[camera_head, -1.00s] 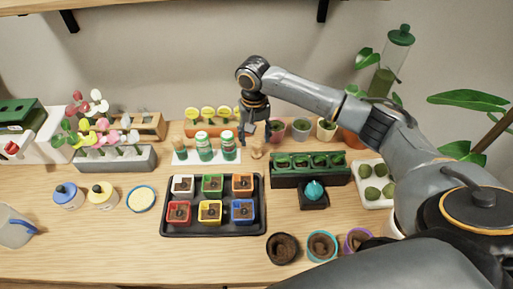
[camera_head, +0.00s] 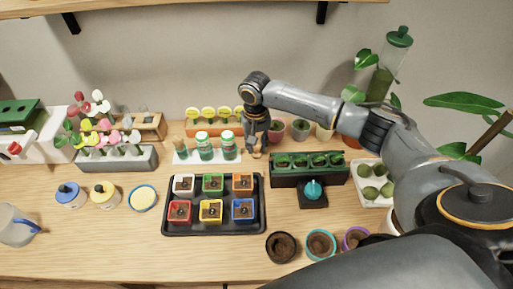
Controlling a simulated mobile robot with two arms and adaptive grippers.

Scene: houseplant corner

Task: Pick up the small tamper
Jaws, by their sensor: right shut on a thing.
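The small tamper (camera_head: 257,153) is a little light wooden piece in the head view. It stands between the white strip of green bottles and the dark green planter box. My right gripper (camera_head: 256,146) points down from above and is shut on the tamper's upper part, which the fingers mostly hide. Only a bit of its wood shows below the fingertips. I cannot tell whether it is clear of the table. My left gripper is not in view.
Close left are green-capped bottles (camera_head: 204,146); close right is a green planter box (camera_head: 318,177). A black tray (camera_head: 258,222) with several coloured pots is in front. Small pots (camera_head: 300,130) stand behind to the right.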

